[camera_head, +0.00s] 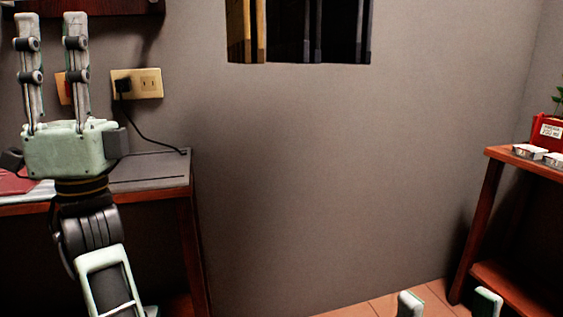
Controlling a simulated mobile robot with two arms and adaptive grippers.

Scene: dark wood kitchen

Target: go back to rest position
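My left gripper (52,18) stands upright at the left of the head view, fingers pointing up. Its two fingers are parallel with a clear gap between them, and nothing is held. It is in front of the wall and the left counter. Of my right gripper (448,302), only two pale fingertips show at the bottom edge, right of the middle. They are well apart with floor visible between them; the rest of it is out of view.
A dark wood counter (160,185) stands behind my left arm. A wall socket (150,83) has a black plug and cord. At right, a wooden shelf table (520,160) carries a red box (548,131) and small white items. Bare wall and tiled floor (380,304) lie between.

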